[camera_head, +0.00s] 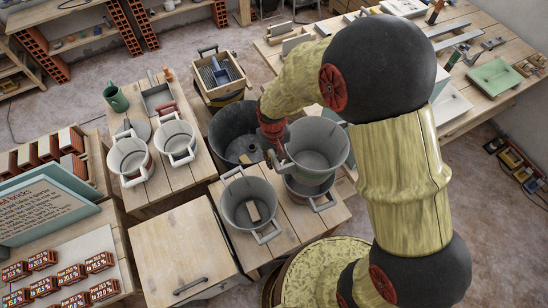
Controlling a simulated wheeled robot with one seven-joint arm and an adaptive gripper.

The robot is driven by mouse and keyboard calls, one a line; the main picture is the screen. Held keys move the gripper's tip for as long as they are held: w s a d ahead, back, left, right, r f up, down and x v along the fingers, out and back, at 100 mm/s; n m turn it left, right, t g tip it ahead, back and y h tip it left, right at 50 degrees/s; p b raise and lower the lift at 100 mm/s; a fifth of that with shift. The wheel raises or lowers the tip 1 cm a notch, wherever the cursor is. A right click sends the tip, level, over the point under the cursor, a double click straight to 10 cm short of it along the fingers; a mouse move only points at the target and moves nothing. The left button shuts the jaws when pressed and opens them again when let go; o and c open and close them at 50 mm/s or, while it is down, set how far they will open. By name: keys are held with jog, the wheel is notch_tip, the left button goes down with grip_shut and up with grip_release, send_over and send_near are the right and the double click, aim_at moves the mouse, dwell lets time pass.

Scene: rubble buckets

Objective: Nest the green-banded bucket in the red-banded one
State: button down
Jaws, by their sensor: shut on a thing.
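My gripper (279,154) is shut on the left rim of a grey metal bucket (325,137), mostly hidden behind the wrist. This bucket is held upright or nearly so, with its open top facing up. Below it, a second grey bucket (311,193) stands on the wooden table with its handle hanging to the front right. The held bucket covers much of that lower bucket's opening, and I cannot tell whether the two touch or how far one is inside the other. The coloured bands on these two buckets are not clear from here.
A grey bucket (238,203) holding a wooden block stands close on the left. A large dark tub (226,130) is behind it. Two more buckets (125,155) (170,140) stand on the left table. A wooden cabinet top (178,240) is mostly clear.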

jog(key=shift+f, duration=0.1)
dwell(0.3)
jog(key=shift+f+b, duration=1.45)
jog(key=shift+f, duration=0.45)
jog(key=shift+f+b, duration=1.05)
jog(key=shift+f, duration=0.6)
jog(key=shift+f+b, duration=1)
jog(key=shift+f, duration=0.45)
